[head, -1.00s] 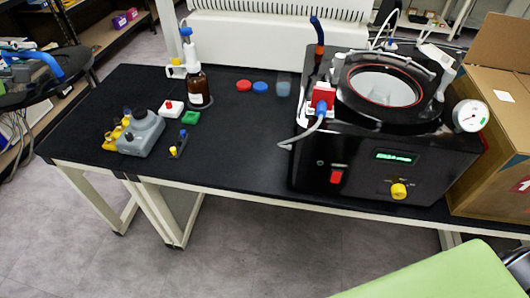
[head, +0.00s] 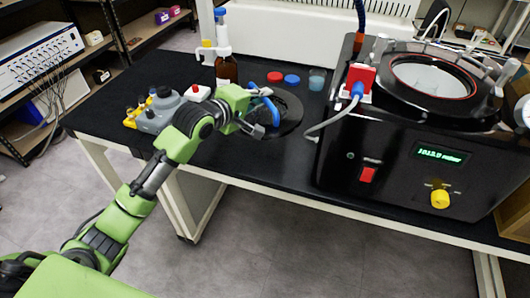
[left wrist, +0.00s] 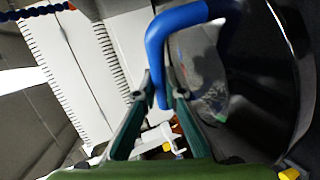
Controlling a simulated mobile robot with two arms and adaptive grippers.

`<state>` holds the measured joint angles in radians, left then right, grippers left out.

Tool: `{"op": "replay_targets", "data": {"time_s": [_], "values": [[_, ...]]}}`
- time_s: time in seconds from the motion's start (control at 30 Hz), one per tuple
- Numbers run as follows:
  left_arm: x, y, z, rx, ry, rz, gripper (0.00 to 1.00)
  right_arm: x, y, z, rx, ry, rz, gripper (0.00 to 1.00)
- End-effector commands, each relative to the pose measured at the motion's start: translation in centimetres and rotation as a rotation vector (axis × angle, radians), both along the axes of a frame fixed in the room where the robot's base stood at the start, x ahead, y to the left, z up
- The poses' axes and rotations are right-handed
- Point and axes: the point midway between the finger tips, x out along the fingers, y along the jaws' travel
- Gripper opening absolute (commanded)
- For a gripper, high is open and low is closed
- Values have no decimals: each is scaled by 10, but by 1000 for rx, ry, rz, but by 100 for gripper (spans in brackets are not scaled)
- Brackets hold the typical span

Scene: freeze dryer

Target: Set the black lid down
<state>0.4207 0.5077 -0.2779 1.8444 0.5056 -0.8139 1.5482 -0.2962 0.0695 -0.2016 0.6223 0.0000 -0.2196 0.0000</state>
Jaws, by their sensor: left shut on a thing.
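The black lid (head: 290,112) is a dark disc with a blue loop handle (head: 268,103). It appears roughly level over the black bench top, between the bottle and the freeze dryer; I cannot tell whether it touches the bench. My left gripper (head: 258,118) is shut on the blue handle, with its arm coming in from the left. The left wrist view shows both fingers (left wrist: 163,88) on the blue handle (left wrist: 185,20), with the dark lid (left wrist: 262,85) at the right. My right gripper is not in view.
The freeze dryer (head: 405,155) stands right of the lid, its round top opening uncovered. A grey hose (head: 333,122) hangs at its left side. Red (head: 274,77) and blue (head: 292,79) caps lie behind the lid. A brown bottle (head: 227,69) and grey container (head: 160,110) stand left.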

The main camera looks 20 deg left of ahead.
Motion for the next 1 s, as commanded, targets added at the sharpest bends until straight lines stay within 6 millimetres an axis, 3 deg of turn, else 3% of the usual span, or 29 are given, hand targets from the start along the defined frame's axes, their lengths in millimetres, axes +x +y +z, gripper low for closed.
{"op": "replay_targets", "data": {"time_s": [0.4, 0.8, 1.0], "values": [[-3, -5, -68, 2, -8, -6, 0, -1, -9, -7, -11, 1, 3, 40], [-2, -5, -112, 2, -8, -6, 0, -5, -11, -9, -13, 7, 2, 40], [-2, -6, -114, 1, -12, -7, 0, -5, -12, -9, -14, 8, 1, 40]]}}
